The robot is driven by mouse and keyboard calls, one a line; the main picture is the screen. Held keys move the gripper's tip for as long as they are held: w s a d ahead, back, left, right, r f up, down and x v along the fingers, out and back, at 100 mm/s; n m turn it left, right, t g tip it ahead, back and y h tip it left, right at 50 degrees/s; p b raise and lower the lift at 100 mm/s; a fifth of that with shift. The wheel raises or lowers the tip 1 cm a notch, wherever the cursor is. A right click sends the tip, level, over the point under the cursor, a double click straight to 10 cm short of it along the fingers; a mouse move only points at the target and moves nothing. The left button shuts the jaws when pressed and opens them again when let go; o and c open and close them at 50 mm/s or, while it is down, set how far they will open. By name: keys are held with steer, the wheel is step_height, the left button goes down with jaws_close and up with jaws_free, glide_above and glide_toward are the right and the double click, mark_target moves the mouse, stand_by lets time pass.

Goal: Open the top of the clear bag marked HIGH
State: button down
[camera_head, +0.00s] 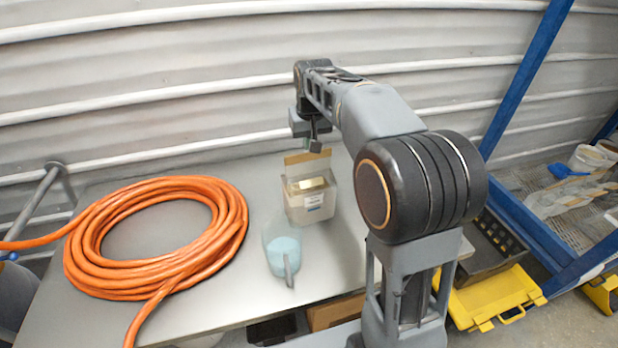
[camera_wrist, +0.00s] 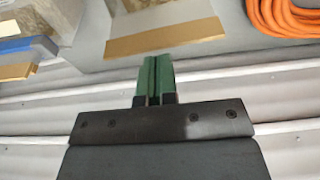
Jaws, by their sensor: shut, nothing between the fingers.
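A clear bag (camera_head: 297,212) with tan contents and a pale label stands upright on the metal table. The label is too small to read, so I cannot tell if it says HIGH. A tan strip (camera_head: 305,157) rises at its back top edge. In the wrist view this tan strip (camera_wrist: 165,40) lies just beyond my gripper. My gripper (camera_head: 316,146) is above the back of the bag, pointing down. Its green fingertips (camera_wrist: 155,72) are together and empty, seemingly just short of the strip; contact is not clear.
An orange hose coil (camera_head: 236,228) lies left of the bag. In the wrist view, another clear bag with a tan strip (camera_wrist: 15,71) and a blue band (camera_wrist: 28,45) is at left. A ribbed wall (camera_head: 150,95) stands close behind.

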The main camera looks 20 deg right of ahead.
steer(key=shift+f+b, duration=0.55)
steer(key=shift+f, duration=0.35)
steer(key=shift+r+p, duration=0.35)
stand_by(0.3)
stand_by(0.4)
steer(key=w+p, duration=0.2)
steer(key=shift+w+a, duration=0.1)
steer(key=shift+w, duration=0.3)
steer(key=shift+f, duration=0.25)
stand_by(0.4)
steer(key=shift+f+b, duration=0.4)
steer(key=shift+f, duration=0.05)
steer(key=shift+s, duration=0.1)
